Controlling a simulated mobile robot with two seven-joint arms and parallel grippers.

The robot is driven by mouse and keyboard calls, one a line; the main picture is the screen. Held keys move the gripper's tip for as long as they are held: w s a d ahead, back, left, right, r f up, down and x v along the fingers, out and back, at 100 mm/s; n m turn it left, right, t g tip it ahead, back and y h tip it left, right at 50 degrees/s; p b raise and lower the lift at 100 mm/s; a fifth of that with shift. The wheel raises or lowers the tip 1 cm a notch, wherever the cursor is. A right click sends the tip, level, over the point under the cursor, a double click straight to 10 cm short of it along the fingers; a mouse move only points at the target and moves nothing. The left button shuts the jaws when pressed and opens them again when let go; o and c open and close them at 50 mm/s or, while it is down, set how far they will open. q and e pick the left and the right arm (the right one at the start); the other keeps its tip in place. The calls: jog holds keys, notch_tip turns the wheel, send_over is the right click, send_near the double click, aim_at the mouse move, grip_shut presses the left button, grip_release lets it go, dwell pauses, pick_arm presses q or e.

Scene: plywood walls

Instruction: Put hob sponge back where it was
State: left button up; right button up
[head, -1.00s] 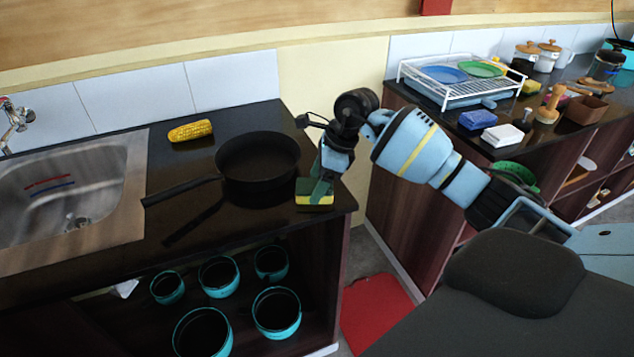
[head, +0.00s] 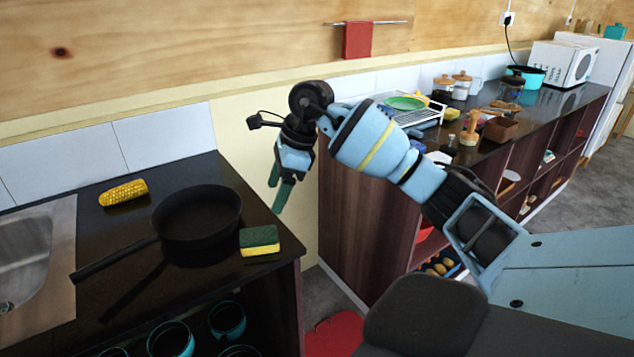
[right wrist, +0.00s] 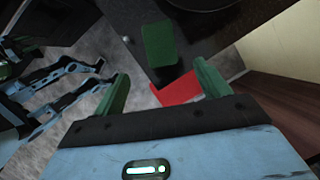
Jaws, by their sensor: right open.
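The sponge (head: 259,241), green on top and yellow below, lies flat on the dark counter (head: 120,229) near its right front corner, just right of the black frying pan (head: 196,214). It also shows in the right wrist view as a green block (right wrist: 159,44), ahead of the fingers. My right gripper (head: 279,193) is open and empty, raised above and to the right of the sponge, apart from it. In the right wrist view its two green fingers (right wrist: 160,84) are spread with nothing between them. My left gripper is not in view.
A corn cob (head: 123,193) lies behind the pan, and the sink (head: 27,255) is at the left. Teal pots (head: 170,340) stand on the shelf below. Past a gap, a second counter holds a dish rack (head: 418,114), jars and a microwave (head: 566,63).

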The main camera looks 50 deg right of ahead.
jog(key=s+a+f+m+t+y, duration=0.2)
jog(key=s+a+f+m+y, duration=0.25)
jog(key=a, duration=0.45)
jog(key=s+a+f+m+t+y, duration=0.1)
jog(key=s+a+f+m+y, duration=0.3)
jog(key=a, duration=0.5)
jog(key=s+a+f+m+t+y, duration=0.2)
jog(key=a+m+y, duration=0.3)
jog(key=a, duration=0.4)
jog(key=s+d+f+m+t+h, duration=0.35)
jog(key=f+m+h, duration=0.25)
jog(key=f+m, duration=0.4)
jog(key=s+d+f+m+t+h, duration=0.3)
jog(key=s+f+m+t+h, duration=0.25)
jog(key=m, duration=0.75)
jog(key=s+f+m+g+h, duration=0.2)
jog(key=s+f+m+g, duration=0.2)
jog(key=s+f, duration=0.3)
jog(key=s+d+f+m+g+h, duration=0.1)
jog(key=s+f+m+g, duration=0.3)
jog(key=s+f, duration=0.3)
jog(key=s+g, duration=0.1)
jog(key=s, duration=0.4)
jog(key=shift+s+f+h, duration=0.2)
jog(key=shift+s+h, duration=0.15)
jog(key=shift+h, duration=0.05)
